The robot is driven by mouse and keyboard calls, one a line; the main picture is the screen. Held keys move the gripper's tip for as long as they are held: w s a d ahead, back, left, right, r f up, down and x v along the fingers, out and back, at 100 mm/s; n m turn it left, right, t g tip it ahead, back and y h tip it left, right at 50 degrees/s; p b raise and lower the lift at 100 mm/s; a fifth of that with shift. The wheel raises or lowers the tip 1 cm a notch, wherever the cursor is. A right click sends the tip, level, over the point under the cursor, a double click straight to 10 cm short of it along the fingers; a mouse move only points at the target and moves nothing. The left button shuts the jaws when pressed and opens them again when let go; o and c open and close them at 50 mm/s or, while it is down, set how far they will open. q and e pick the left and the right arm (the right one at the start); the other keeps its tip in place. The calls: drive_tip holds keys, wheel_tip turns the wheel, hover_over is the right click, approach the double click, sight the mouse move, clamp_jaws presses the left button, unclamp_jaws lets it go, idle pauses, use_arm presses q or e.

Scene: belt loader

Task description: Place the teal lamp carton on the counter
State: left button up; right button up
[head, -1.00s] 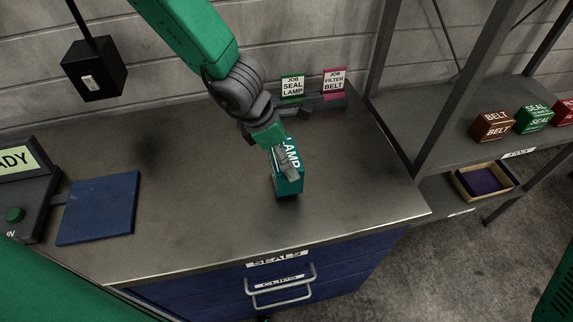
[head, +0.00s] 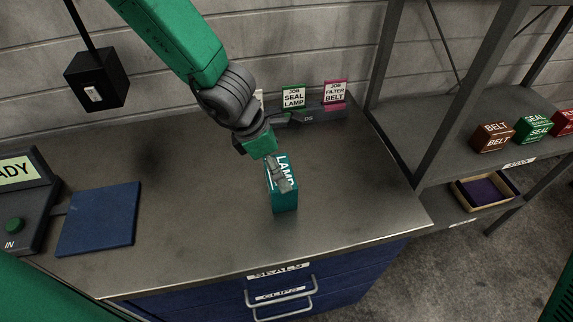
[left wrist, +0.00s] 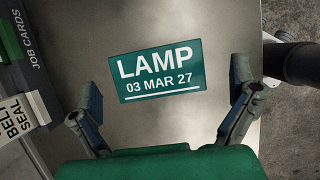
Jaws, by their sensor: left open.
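The teal lamp carton (head: 284,196) stands upright on the grey metal counter (head: 350,190), toward its front edge. In the left wrist view its labelled face (left wrist: 160,73), reading LAMP 03 MAR 27, lies between and beyond my fingertips. My left gripper (head: 280,178) is at the carton in the head view, hiding part of its label. In the left wrist view the left gripper (left wrist: 168,95) is open, with a finger on each side and visible gaps to the carton. My right gripper is in neither view.
A blue mat (head: 98,218) and a console with a green button (head: 16,226) are at the left. Job cards (head: 293,97) stand at the back. A shelf at right holds brown and green boxes (head: 493,137) and a tray (head: 484,191). The counter between is clear.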

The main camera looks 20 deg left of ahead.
use_arm(q)
drive_tip(key=p+v, duration=0.4)
drive_tip(key=v, duration=0.4)
drive_tip(key=shift+a, duration=0.3)
